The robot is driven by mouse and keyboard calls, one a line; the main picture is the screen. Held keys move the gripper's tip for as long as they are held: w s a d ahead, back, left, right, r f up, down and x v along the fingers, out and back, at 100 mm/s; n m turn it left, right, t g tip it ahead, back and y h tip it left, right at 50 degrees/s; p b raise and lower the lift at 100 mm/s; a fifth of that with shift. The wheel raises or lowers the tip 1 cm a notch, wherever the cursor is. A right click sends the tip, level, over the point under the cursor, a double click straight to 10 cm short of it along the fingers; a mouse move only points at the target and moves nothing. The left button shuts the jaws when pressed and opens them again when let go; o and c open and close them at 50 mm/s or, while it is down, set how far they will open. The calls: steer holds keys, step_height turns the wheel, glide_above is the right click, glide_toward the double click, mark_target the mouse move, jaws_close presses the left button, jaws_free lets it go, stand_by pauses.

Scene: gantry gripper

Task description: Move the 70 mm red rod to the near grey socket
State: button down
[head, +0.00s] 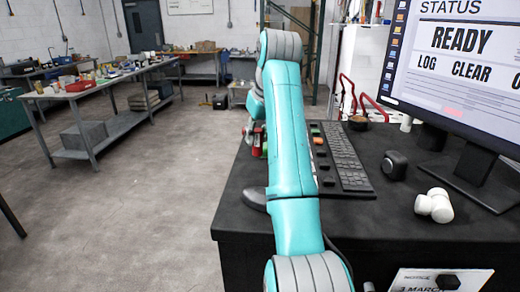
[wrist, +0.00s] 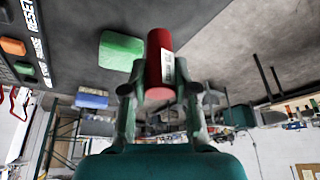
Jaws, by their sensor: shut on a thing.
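The red rod (wrist: 155,48) carries a white label and lies between the two fingers of my gripper (wrist: 159,88) in the wrist view. The fingers are shut on it near its end. In the head view a small red part of it (head: 256,140) shows at the left edge of the black table, beside my arm. My arm hides most of the gripper there. I cannot make out a grey socket in either view.
A green block (wrist: 121,51) and a blue block (wrist: 91,99) are left of the rod in the wrist view. A black keyboard (head: 345,160), a monitor (head: 455,60), a small dark device (head: 394,166) and white cylinders (head: 435,206) stand on the black table (head: 385,225). Open floor (head: 150,210) lies left.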

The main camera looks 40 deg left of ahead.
mark_target(258, 155)
steer(key=shift+f, duration=2.25)
steer(key=shift+f, duration=0.1)
steer(key=c, duration=0.9)
jaws_free()
